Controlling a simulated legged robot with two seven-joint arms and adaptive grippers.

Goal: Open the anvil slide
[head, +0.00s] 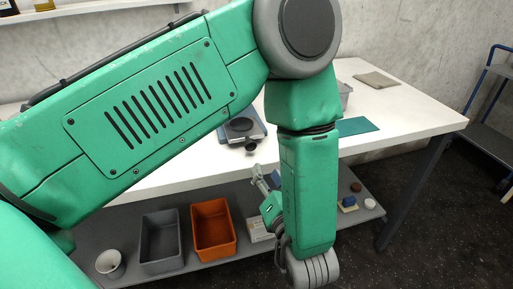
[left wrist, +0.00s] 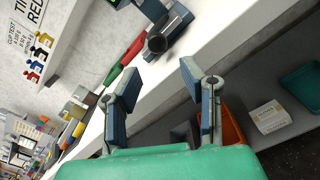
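A small blue and grey device (head: 241,129) with a round dark top sits on the white bench, partly hidden behind my left arm. A dark round knob (head: 251,147) sticks out at its front. In the left wrist view the device (left wrist: 177,24) is at the top, with a dark-ended grey cylinder (left wrist: 160,40) facing me. I cannot tell for sure which part is the anvil slide. My left gripper (head: 261,180) is below and in front of the device, near the bench edge. In the left wrist view the gripper (left wrist: 160,72) is open and empty, its fingers apart from the device.
The white bench (head: 400,108) carries a green mat (head: 356,126) and a folded cloth (head: 376,79). Red-handled (left wrist: 132,50) and green-handled items lie beside the device.

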